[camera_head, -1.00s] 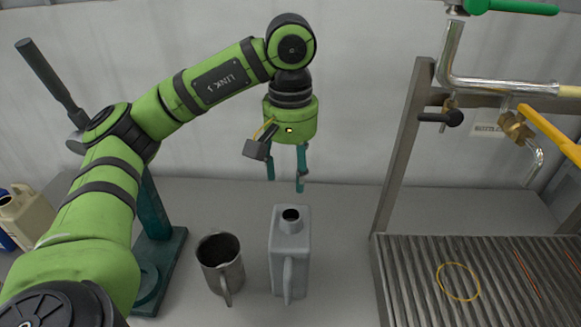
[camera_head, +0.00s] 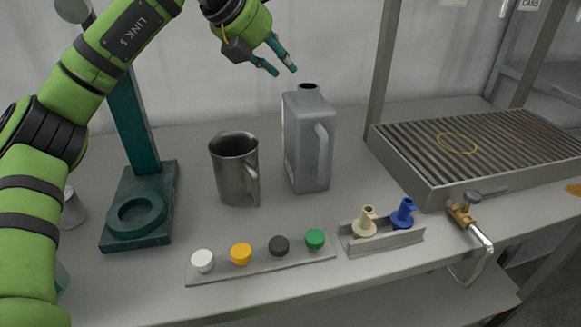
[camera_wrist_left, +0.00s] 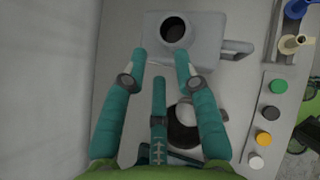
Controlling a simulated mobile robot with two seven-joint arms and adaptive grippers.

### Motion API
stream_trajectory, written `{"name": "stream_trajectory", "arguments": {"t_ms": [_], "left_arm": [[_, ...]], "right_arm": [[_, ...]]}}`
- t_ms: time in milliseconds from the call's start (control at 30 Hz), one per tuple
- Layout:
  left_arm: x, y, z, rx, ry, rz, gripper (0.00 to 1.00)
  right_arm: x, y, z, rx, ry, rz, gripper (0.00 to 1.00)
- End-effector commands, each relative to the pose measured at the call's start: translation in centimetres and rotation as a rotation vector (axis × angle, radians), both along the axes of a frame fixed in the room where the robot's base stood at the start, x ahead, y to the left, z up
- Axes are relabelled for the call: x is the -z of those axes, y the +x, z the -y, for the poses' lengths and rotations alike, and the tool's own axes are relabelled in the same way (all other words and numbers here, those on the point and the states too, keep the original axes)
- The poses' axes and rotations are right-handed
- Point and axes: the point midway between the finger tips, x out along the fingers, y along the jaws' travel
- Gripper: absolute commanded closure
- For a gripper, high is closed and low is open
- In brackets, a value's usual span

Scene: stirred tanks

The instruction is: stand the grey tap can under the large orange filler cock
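The grey tap can (camera_head: 308,140) stands upright on the bench, with a dark round mouth on top and a handle on its right side. It also shows in the left wrist view (camera_wrist_left: 205,50), seen from above. My left gripper (camera_head: 285,71) is above and slightly left of the can's mouth, apart from it. In the left wrist view its fingers (camera_wrist_left: 160,54) are spread, with nothing between them. The large orange filler cock is not in view now. My right gripper is not in view.
A steel jug (camera_head: 234,170) stands left of the can. A teal stand (camera_head: 140,190) is farther left. In front are a strip of coloured caps (camera_head: 262,262) and a small spout holder (camera_head: 385,240). The ribbed grate (camera_head: 480,150), marked with a yellow ring, lies right, with a brass tap (camera_head: 462,213) at its front.

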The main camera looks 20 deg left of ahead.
Motion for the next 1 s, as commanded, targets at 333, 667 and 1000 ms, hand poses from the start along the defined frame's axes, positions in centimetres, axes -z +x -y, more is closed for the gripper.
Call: {"name": "stream_trajectory", "arguments": {"t_ms": [333,667,1000], "left_arm": [[3.0,2.4,1.2,-0.004,-0.003,-0.006,0.7],[5.1,4.1,2.0,-0.004,-0.003,-0.003,0.7],[5.1,4.1,2.0,-0.003,-0.003,-0.003,1.0]], "right_arm": [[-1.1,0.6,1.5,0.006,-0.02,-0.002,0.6],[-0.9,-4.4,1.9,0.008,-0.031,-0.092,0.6],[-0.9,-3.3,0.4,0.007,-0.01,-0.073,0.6]]}}
